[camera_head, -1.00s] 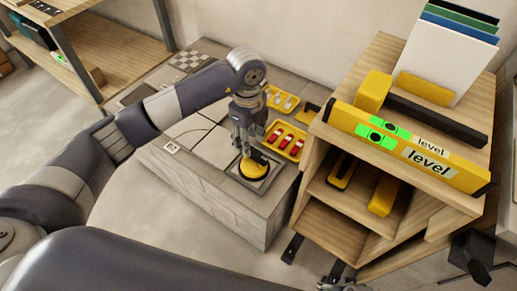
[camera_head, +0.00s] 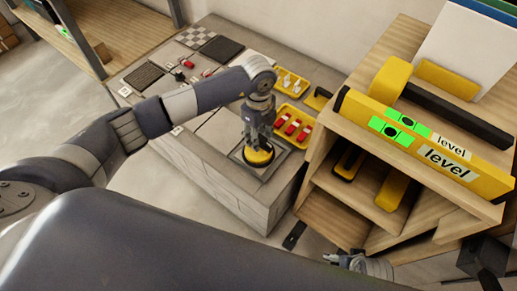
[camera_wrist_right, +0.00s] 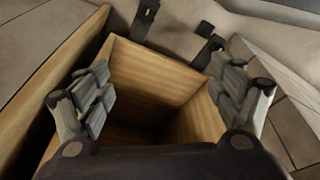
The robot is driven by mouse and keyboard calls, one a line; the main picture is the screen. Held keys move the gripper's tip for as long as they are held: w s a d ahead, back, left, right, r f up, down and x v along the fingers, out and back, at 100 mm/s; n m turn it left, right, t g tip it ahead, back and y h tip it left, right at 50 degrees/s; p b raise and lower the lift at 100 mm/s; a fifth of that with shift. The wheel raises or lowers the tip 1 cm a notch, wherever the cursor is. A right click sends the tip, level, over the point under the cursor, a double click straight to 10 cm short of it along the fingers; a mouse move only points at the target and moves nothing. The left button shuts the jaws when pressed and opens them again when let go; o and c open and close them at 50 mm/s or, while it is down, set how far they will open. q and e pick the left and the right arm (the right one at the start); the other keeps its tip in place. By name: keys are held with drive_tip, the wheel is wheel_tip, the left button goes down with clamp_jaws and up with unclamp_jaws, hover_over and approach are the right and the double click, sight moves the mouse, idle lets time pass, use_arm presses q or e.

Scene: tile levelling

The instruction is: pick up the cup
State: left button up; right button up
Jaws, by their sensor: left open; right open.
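The cup, a round yellow suction cup with a dark rim (camera_head: 259,157), sits on a grey square tile (camera_head: 241,158) near the front corner of the tiled block. My left gripper (camera_head: 259,142) points down right over the cup, its fingers open at the cup's top. The fingers partly hide the top, and I cannot tell whether they touch it. My right gripper (camera_head: 358,262) is low at the bottom edge of the head view, away from the cup. In the right wrist view it is open and empty (camera_wrist_right: 168,95), above an open wooden compartment (camera_wrist_right: 155,75).
Yellow trays with red pieces (camera_head: 306,126) and white pieces (camera_head: 293,84) lie behind the cup. A wooden shelf (camera_head: 330,218) with a yellow level (camera_head: 470,172) on top stands to the right. A checkered tile (camera_head: 196,38) and dark pads (camera_head: 216,53) lie further back.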

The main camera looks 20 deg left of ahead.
use_arm(q)
drive_tip(key=shift+f, duration=0.65)
clamp_jaws()
use_arm(e)
drive_tip(key=shift+w+r, duration=0.15)
drive_tip(key=shift+r, duration=0.25)
